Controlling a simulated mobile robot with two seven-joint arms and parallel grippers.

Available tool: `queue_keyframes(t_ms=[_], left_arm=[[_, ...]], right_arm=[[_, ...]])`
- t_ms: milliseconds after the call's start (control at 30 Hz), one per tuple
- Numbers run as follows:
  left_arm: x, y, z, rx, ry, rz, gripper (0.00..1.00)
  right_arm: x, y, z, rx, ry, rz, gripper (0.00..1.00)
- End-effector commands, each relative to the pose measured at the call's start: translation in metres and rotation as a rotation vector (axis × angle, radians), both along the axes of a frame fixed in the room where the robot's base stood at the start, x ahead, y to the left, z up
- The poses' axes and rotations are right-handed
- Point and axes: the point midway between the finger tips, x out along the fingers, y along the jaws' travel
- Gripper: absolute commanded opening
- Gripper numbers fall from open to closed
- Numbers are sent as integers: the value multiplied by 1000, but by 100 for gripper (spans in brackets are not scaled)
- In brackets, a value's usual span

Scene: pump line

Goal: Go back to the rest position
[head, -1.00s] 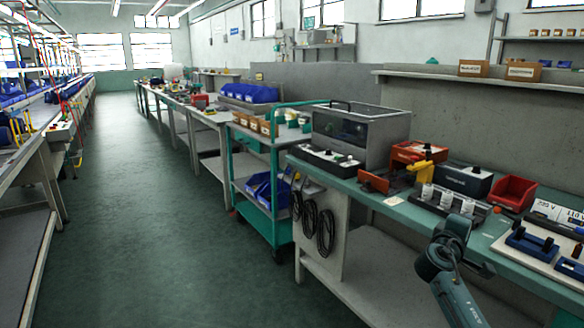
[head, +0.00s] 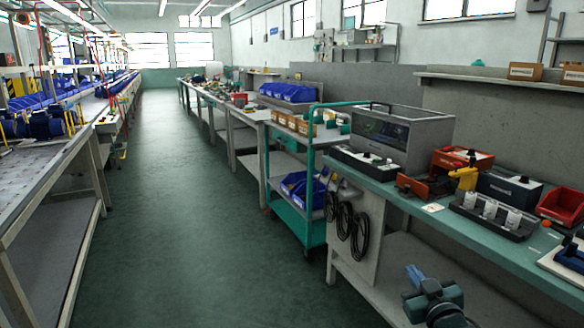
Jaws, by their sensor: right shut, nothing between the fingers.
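My right gripper (head: 415,277) shows small at the lower right, with the teal and dark end of my arm behind it. It is shut and empty. It is in front of the workbench (head: 467,229), apart from everything on it. My left gripper is not in view.
The bench carries a grey box with a window (head: 388,140), a black tray with white cylinders (head: 492,215), a yellow tool (head: 464,178) and a red bin (head: 562,206). A teal trolley (head: 297,228) stands beside it. The green aisle floor (head: 195,220) is clear. A long bench (head: 60,205) runs along the left.

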Motion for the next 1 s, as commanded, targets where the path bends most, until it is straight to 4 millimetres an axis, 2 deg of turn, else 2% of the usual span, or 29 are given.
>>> queue_keyframes(t_ms=[33, 167, 200, 300, 400, 600, 800, 900, 1000], left_arm=[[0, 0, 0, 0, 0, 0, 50], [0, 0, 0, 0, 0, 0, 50], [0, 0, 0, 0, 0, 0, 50], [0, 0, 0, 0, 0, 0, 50], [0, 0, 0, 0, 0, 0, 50], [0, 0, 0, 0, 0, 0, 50], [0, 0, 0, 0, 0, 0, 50], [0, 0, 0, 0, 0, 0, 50], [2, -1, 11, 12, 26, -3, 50]], right_arm=[[-23, 14, -19, 13, 28, 23, 0], [-87, 50, -54, 56, 91, 82, 0], [-110, 61, -62, 75, 112, 98, 0], [-165, 83, -74, 123, 160, 131, 0], [-208, 98, -76, 167, 199, 150, 0], [-264, 115, -68, 234, 249, 164, 0], [-304, 123, -55, 288, 289, 164, 0], [-321, 126, -47, 313, 307, 160, 0], [-316, 127, -36, 299, 330, 159, 0]])
